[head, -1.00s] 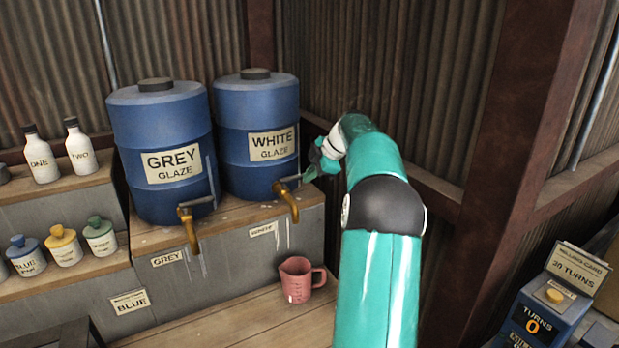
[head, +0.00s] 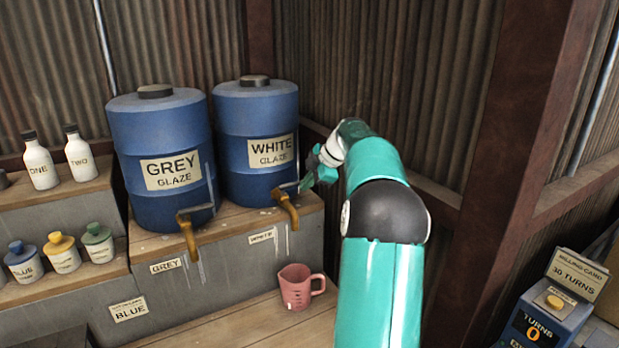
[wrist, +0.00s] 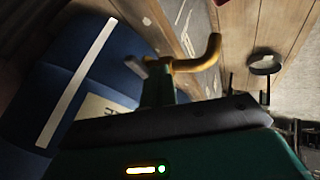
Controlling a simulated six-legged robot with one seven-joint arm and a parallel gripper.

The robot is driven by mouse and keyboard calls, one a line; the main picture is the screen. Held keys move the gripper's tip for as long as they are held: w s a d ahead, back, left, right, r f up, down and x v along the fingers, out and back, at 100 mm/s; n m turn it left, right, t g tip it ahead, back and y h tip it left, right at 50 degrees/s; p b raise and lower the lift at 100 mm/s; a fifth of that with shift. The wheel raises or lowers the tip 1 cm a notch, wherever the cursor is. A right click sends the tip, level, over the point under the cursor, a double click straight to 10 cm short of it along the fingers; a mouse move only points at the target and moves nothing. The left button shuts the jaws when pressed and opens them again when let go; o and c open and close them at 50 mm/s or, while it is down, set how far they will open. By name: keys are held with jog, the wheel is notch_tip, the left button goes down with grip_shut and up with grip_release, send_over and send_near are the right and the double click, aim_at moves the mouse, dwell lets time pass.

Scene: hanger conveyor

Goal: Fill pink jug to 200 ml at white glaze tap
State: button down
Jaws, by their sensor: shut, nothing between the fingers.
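The pink jug (head: 296,287) stands upright on the lower wooden shelf, in front of and a little right of the white glaze tap, as the head view shows it. The blue white glaze barrel (head: 257,120) stands on the upper ledge. Its brass tap (head: 287,206) with a grey lever points down at the front; the tap also shows in the wrist view (wrist: 200,62). My gripper (head: 306,184) is shut and empty, right beside the tap's lever. Whether it touches the lever is unclear. The liquid level in the jug cannot be made out.
A grey glaze barrel (head: 160,160) with its own tap (head: 188,232) stands to the left. Bottles (head: 80,152) and small glaze jars (head: 98,243) line the left steps. A turns counter box (head: 545,320) stands at lower right. The shelf left of the jug is clear.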

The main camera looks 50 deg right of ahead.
jog(key=s+a+r, duration=0.9)
jog(key=s+r, duration=0.1)
jog(key=r, duration=0.2)
jog(key=shift+s+r, duration=0.25)
jog(key=shift+r, duration=0.15)
jog(key=shift+a, duration=0.2)
